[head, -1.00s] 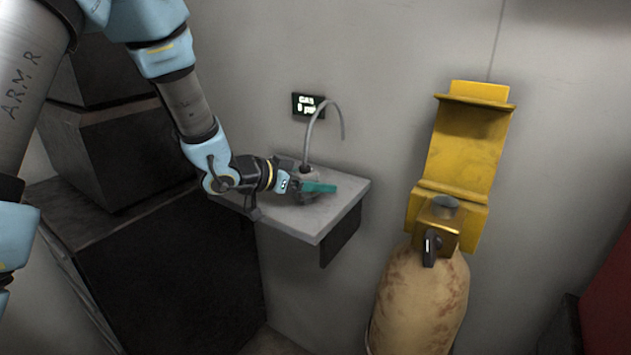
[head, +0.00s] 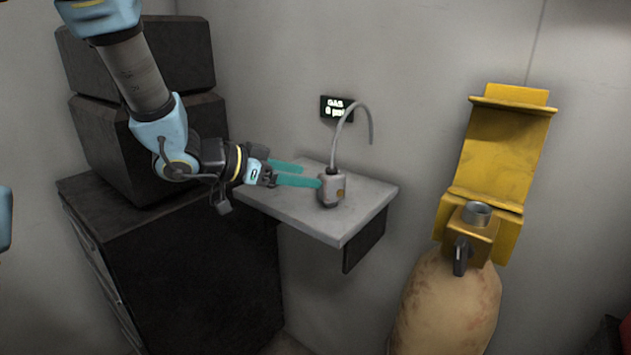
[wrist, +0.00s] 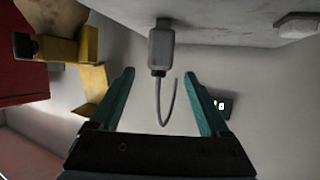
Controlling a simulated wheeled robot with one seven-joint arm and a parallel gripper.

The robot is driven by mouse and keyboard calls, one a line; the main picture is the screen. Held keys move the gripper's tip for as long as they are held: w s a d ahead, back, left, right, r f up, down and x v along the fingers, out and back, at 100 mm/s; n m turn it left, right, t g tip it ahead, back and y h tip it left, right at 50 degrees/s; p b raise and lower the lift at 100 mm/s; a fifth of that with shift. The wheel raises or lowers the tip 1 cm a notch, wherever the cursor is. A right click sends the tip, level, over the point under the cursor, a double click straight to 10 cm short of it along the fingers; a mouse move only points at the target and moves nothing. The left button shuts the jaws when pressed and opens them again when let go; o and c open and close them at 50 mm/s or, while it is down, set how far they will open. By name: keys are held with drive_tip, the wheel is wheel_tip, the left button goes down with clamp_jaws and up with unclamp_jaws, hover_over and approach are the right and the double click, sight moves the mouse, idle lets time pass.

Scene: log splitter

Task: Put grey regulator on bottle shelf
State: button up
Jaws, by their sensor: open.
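The grey regulator (head: 332,188) is a small boxy block with a curved grey hose rising from its top. It stands upright on the light grey wall shelf (head: 363,210). My gripper (head: 311,175) has teal fingers and is open and empty, just left of the regulator in the head view. In the wrist view the regulator (wrist: 161,48) is ahead of and between the two spread fingers (wrist: 160,78), apart from them, with its hose curving back between them.
A tan gas bottle (head: 450,305) with a brass valve (head: 470,238) stands at the right under a yellow bracket (head: 497,150). A small gas display (head: 337,109) is on the wall behind the shelf. Dark cases (head: 150,110) sit on a black cabinet (head: 190,265) at the left.

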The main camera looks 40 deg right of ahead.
drive_tip(key=shift+a+r, duration=0.15)
drive_tip(key=shift+a, duration=0.15)
drive_tip(key=shift+w, duration=0.1)
drive_tip(key=w+a+f+n+t+y, duration=0.2)
drive_tip(key=w+a+n+t+y, duration=0.25)
drive_tip(key=w+a, duration=0.5)
drive_tip(key=w+a+f+n+t+y, duration=0.2)
drive_tip(key=w+a+n+t+y, duration=0.35)
drive_tip(key=a, duration=0.75)
drive_tip(key=s+a+f+n+g+y, duration=0.1)
drive_tip(key=s+a+n+g, duration=0.2)
drive_tip(key=a, duration=0.5)
drive_tip(key=s+a+f+n+g+y, duration=0.2)
drive_tip(key=s+a+n, duration=0.3)
drive_tip(key=s+a, duration=0.3)
drive_tip(key=shift+s+a+g, duration=0.2)
drive_tip(key=shift+a+g, duration=0.55)
drive_tip(key=shift+g, duration=0.05)
